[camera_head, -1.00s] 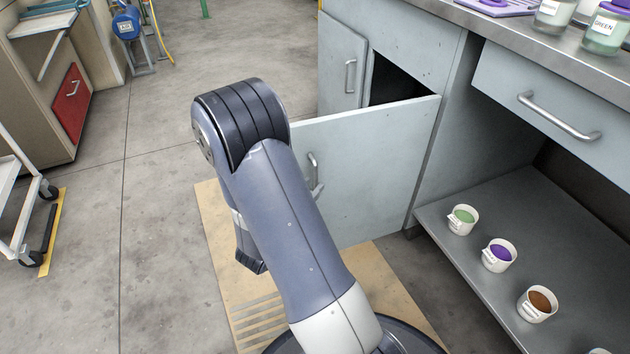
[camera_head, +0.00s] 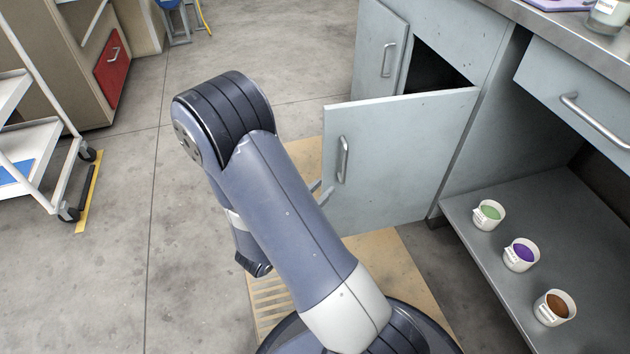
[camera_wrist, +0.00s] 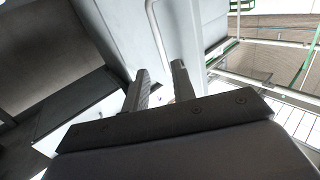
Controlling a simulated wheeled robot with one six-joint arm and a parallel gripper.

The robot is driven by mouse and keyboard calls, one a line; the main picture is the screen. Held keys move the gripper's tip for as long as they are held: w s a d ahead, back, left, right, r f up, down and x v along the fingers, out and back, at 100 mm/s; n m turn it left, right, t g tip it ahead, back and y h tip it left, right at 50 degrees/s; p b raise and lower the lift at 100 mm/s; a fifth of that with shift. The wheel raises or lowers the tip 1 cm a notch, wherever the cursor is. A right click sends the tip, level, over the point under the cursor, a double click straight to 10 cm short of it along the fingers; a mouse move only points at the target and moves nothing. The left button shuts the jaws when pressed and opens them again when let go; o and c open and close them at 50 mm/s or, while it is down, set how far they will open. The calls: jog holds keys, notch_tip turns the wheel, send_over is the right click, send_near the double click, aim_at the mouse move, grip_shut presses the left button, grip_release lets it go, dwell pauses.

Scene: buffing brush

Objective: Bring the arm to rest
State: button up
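My arm (camera_head: 285,225) is bent at a dark elbow in the middle of the head view, its forearm folded down behind it. My gripper's fingertips (camera_head: 321,191) just show past the arm, left of an open cabinet door (camera_head: 400,150) and its handle (camera_head: 343,160). In the wrist view my gripper (camera_wrist: 160,72) has its two fingers apart with nothing seen held between them. A door handle (camera_wrist: 154,30) shows beyond the fingertips. Most of the gripper is hidden behind the arm in the head view.
A second cabinet door (camera_head: 380,55) is at the back, beside a dark opening. A shelf at right holds a green-filled cup (camera_head: 488,214), a purple-filled cup (camera_head: 521,254) and a brown-filled cup (camera_head: 554,307). A white trolley (camera_head: 40,140) stands at left. Floor between is clear.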

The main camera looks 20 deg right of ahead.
aim_at(344, 167)
jog(key=shift+d, duration=0.1)
jog(key=b+x, duration=0.2)
jog(key=x, duration=0.7)
jog(key=shift+w, duration=0.1)
jog(key=shift+b+x, duration=0.3)
jog(key=shift+x, duration=0.5)
